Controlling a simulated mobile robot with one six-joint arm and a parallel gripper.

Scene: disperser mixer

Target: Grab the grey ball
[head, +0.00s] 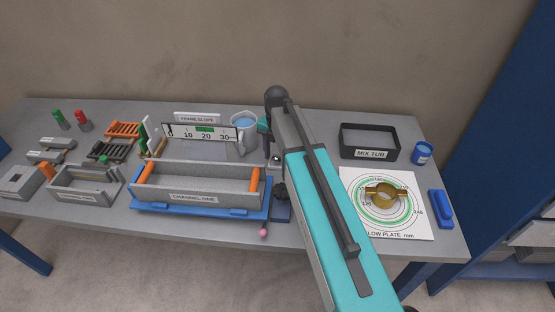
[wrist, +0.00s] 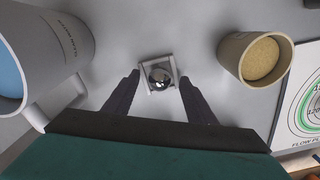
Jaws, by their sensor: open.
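The grey ball (wrist: 159,74) is shiny and sits in a small square pale holder (wrist: 146,87) on the grey table, in the upper middle of the wrist view. My gripper (wrist: 158,79) is open, with one dark finger on each side of the holder. Gaps show between the fingertips and the ball in this view. I cannot tell how high the fingers are above the table.
A grey jug (wrist: 52,52) of blue liquid stands left of the ball, its handle near my left finger. A tan cup (wrist: 232,54) of grainy material stands to the right. The flow plate (head: 352,222), mix tub (head: 370,154) and channel (head: 195,198) are farther off.

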